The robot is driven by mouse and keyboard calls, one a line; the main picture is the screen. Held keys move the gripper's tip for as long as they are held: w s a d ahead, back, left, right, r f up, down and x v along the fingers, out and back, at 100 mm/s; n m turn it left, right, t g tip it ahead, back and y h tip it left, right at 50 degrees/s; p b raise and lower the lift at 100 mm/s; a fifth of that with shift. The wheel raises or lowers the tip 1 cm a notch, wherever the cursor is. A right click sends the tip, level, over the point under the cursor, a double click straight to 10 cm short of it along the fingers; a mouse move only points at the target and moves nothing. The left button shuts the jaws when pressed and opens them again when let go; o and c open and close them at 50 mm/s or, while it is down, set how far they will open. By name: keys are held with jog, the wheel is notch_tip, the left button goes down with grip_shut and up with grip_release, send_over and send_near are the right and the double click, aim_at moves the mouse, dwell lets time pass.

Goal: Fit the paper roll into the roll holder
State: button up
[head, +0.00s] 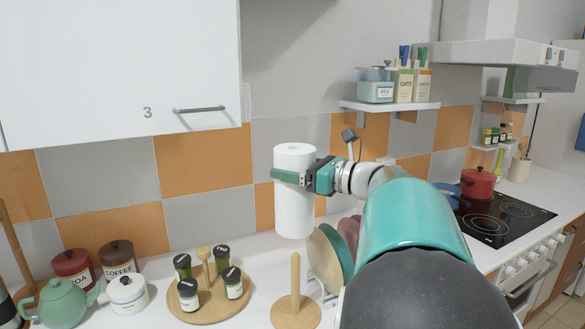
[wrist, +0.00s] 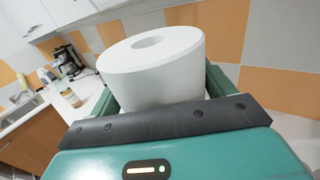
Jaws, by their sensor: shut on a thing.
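The white paper roll (head: 294,205) is upright in the air in the head view, above the counter. My gripper (head: 290,177) is shut on it near its upper part, with the green fingers on either side. In the wrist view, the roll (wrist: 155,70) fills the space between the fingers, and its top hole shows. The wooden roll holder (head: 295,290) stands on the counter, with a round base and an upright rod. The roll is above the holder, its lower end close to the rod's tip in the picture. The exact gap and alignment cannot be told.
Plates in a rack (head: 330,255) stand just right of the holder. A round wooden tray (head: 211,300) with several spice jars is to its left. A teapot (head: 62,303) and canisters stand farther left. A wall cabinet (head: 120,75) hangs at upper left.

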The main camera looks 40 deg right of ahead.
jog(key=f, duration=0.5)
jog(key=shift+s+d+f, duration=0.1)
jog(key=shift+s+f, duration=0.1)
jog(key=shift+f, duration=0.2)
jog(key=shift+w, duration=0.1)
dwell(0.4)
